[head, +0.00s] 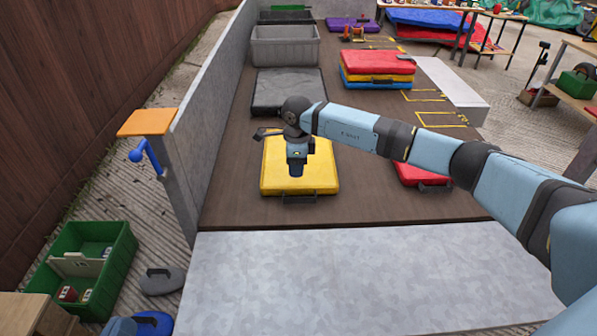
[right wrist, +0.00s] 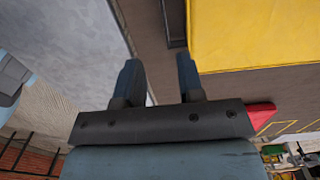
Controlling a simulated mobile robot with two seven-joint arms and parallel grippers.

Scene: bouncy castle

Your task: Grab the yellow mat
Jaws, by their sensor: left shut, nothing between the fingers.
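The yellow mat (head: 325,172) lies flat on the brown deck, with a dark handle on its near edge. My right gripper (head: 297,172) points down and overlaps the mat in the head view; contact cannot be seen. In the right wrist view, its two fingers (right wrist: 158,82) stand apart with nothing between them. The yellow mat (right wrist: 255,35) shows there beyond the fingers at upper right, clear of the gap. My left gripper cannot be made out in either view.
A grey ramp (head: 370,280) fronts the deck. A grey wall (head: 205,110) bounds the left. A red mat (head: 420,174) lies right of the yellow one. Stacked mats (head: 377,68), a black mat (head: 287,88) and a grey bin (head: 285,47) stand behind. A green crate (head: 75,265) is at lower left.

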